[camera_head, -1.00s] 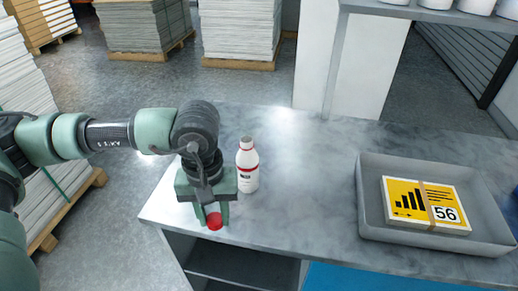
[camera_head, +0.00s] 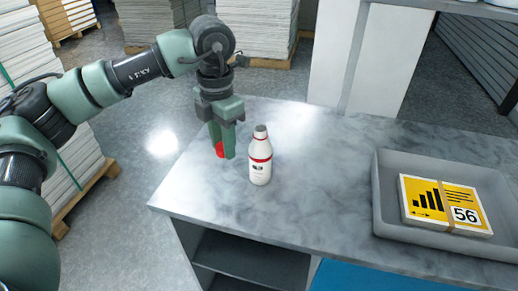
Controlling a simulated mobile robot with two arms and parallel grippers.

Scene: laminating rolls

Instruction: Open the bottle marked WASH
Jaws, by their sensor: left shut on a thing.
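A white bottle (camera_head: 260,165) with a red band near its shoulder stands upright on the grey marbled worktop. Its label is too small to read. Its neck top looks grey, with no red cap on it. My left gripper (camera_head: 221,152) points down just left of the bottle, apart from it. Its green fingers are shut on a red cap (camera_head: 219,149), which is partly hidden by a finger. My right gripper is out of view.
A grey tray (camera_head: 385,226) on the right of the worktop holds a banded stack of yellow cards marked 56 (camera_head: 444,204). The worktop between bottle and tray is clear. The worktop's left edge is close to my left gripper. Paper stacks on pallets stand behind.

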